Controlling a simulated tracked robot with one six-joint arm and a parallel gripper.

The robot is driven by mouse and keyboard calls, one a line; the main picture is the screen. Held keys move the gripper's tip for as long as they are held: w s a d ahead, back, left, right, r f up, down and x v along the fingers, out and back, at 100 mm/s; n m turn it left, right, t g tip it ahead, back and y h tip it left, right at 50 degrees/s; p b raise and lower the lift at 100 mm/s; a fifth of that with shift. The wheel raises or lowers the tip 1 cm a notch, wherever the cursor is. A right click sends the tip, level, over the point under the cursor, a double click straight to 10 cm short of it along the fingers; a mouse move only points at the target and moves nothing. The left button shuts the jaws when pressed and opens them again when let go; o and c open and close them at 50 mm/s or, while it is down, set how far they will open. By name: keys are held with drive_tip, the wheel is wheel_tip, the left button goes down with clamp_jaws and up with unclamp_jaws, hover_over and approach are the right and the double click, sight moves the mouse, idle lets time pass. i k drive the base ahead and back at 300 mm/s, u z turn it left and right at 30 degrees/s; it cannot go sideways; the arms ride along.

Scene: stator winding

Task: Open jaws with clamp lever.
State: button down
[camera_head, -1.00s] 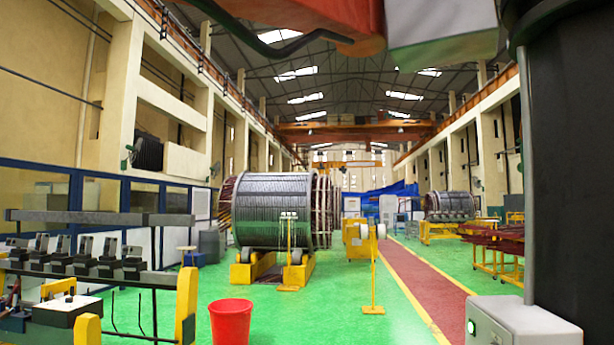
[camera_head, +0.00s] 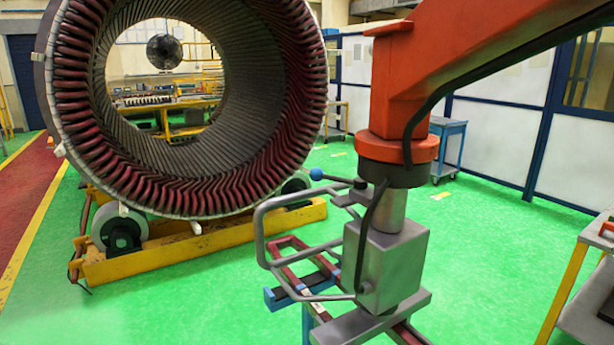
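My gripper (camera_head: 380,316) hangs from my orange arm at right of centre, with a grey block and grey plates at its lower end. A clamp lever (camera_head: 335,182) with a blue ball knob (camera_head: 316,174) sticks out to the left of the block's top. A bent grey tube handle (camera_head: 262,232) reaches left from the block. A dark red coil (camera_head: 288,273) with pale bands runs below and behind the gripper, over a blue-and-black support (camera_head: 300,290). The block and plates hide the jaw faces, so I cannot tell whether they grip the coil.
A large stator (camera_head: 310,120) with red windings stands on a yellow roller cradle (camera_head: 170,253) at left. A blue cart (camera_head: 447,150) stands behind my arm. A shelf trolley (camera_head: 590,300) stands at the right edge. Green floor is clear between.

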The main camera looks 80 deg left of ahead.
sight(316, 174)
drive_tip(key=u, duration=3.7)
drive_tip(key=i, duration=0.35)
drive_tip(key=z, duration=0.75)
